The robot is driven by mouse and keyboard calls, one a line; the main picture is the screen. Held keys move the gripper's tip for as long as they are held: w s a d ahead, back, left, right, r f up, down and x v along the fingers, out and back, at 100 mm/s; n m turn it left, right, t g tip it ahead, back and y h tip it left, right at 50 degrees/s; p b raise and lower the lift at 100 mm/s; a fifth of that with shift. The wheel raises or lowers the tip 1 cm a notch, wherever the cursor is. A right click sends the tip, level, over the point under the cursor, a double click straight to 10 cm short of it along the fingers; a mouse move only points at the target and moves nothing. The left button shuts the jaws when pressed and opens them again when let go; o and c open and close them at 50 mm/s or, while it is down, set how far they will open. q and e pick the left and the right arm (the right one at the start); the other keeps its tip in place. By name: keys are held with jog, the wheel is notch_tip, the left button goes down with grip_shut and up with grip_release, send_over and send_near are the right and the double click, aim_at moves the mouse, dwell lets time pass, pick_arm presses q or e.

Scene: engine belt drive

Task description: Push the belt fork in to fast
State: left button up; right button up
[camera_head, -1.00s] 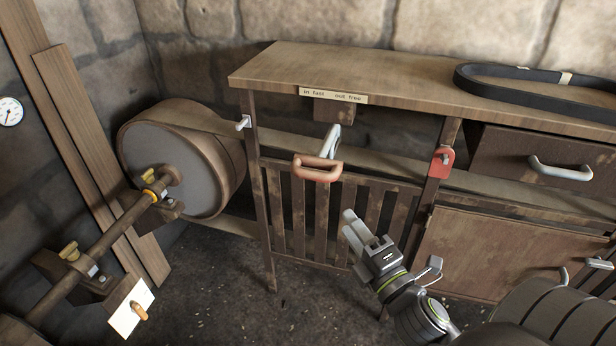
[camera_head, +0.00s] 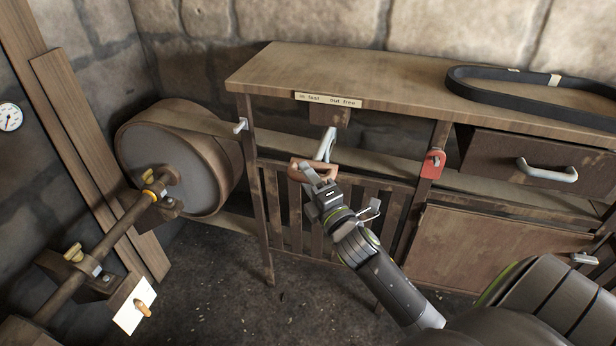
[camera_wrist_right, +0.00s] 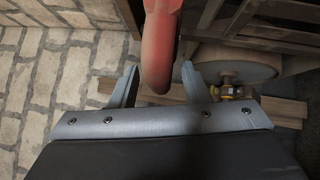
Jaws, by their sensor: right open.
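The belt fork is a grey metal bar (camera_head: 327,143) under the bench top, with a reddish-brown loop handle (camera_head: 297,172) at its near end. A label (camera_head: 328,100) above it reads "in fast" and "out free". My right gripper (camera_head: 316,172) is at the handle and hides part of it. In the right wrist view the handle (camera_wrist_right: 160,50) comes down between the two open fingers (camera_wrist_right: 160,88), with a gap on either side. The fingers are not closed on it. My left gripper is not in view.
The flat belt (camera_head: 280,147) runs from the large pulley (camera_head: 175,160) past the slatted guard (camera_head: 283,210). A red latch plate (camera_head: 432,164) is on the post to the right. A black belt loop (camera_head: 500,90) lies on the bench top.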

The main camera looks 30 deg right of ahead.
jog(key=shift+w, duration=0.15)
grip_shut()
jog(key=shift+d, duration=0.1)
jog(key=shift+w+d+b, duration=0.3)
jog(key=w+d+b, duration=0.2)
jog(key=w+d, duration=0.3)
jog(key=d, duration=0.1)
jog(key=shift+w+d+r, duration=0.15)
jog(key=shift+w+d, duration=0.15)
jog(key=shift+w, duration=0.05)
